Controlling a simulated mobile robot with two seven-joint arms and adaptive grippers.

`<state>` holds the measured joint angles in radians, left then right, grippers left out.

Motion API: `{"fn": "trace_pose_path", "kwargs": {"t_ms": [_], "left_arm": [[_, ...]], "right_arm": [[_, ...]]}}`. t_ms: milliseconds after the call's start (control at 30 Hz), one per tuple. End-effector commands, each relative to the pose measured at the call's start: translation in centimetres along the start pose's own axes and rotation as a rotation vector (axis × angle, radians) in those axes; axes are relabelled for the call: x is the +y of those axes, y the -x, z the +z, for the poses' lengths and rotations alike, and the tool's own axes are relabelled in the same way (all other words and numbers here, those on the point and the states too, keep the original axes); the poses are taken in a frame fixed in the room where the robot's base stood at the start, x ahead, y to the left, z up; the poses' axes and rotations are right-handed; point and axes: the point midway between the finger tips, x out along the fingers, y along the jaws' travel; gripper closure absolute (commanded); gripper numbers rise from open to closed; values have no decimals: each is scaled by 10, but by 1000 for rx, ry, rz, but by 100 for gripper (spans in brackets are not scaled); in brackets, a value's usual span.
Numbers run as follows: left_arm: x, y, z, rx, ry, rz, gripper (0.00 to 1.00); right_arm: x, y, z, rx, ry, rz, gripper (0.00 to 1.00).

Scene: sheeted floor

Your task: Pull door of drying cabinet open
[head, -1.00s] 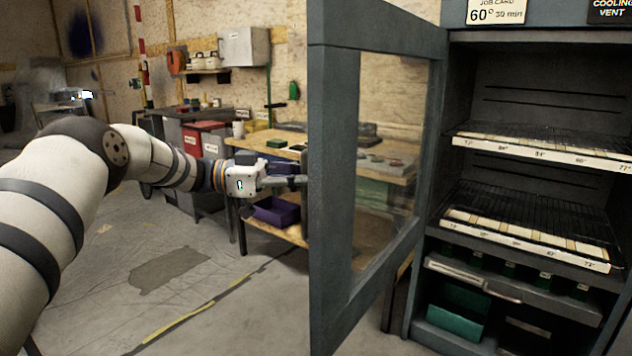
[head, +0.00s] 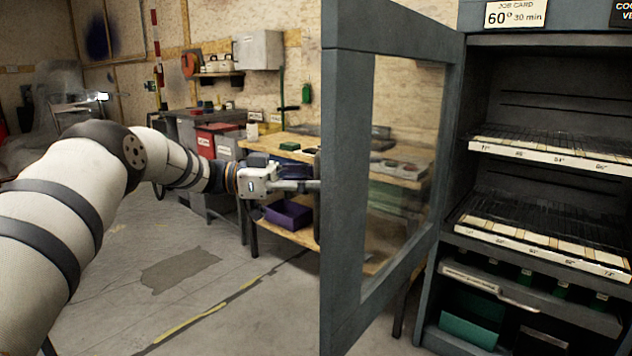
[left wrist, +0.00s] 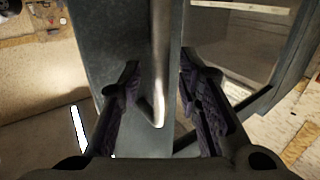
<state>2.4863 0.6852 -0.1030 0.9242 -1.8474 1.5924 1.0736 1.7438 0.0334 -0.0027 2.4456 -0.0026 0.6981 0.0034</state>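The drying cabinet (head: 480,130) stands at the right in the head view, its shelves exposed. Its grey-framed glass door (head: 342,190) stands wide open, swung out on the hinge side next to the cabinet's left edge. My left gripper (head: 300,186) is at the outer face of the door's free edge; the door hides its fingertips in the head view. In the left wrist view, the two dark fingers (left wrist: 159,62) are spread on either side of the silver bar handle (left wrist: 159,100), with a gap on both sides. My right gripper is out of view.
A wooden workbench (head: 270,140) with a purple bin (head: 288,214) stands behind the door and my left gripper. Grey and red cabinets are further back. The floor (head: 250,310) left of the door is clear. A drawer (head: 520,295) and green bin (head: 468,328) sit low in the cabinet.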

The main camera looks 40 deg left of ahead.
Motion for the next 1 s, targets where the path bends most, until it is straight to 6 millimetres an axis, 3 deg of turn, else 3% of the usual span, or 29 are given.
{"fn": "trace_pose_path", "kwargs": {"t_ms": [167, 400, 500, 700, 1000], "left_arm": [[-1, 17, 0, 1, -1, -4, 69], [-1, 85, 2, -3, -2, -5, 69], [0, 105, 2, -3, 0, -4, 69], [1, 120, 1, -2, 0, 0, 69], [1, 121, 0, 0, 1, 0, 69]], "right_arm": [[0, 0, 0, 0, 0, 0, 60], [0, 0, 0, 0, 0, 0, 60], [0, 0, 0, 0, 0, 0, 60], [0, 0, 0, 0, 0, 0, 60], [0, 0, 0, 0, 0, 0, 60]]}}
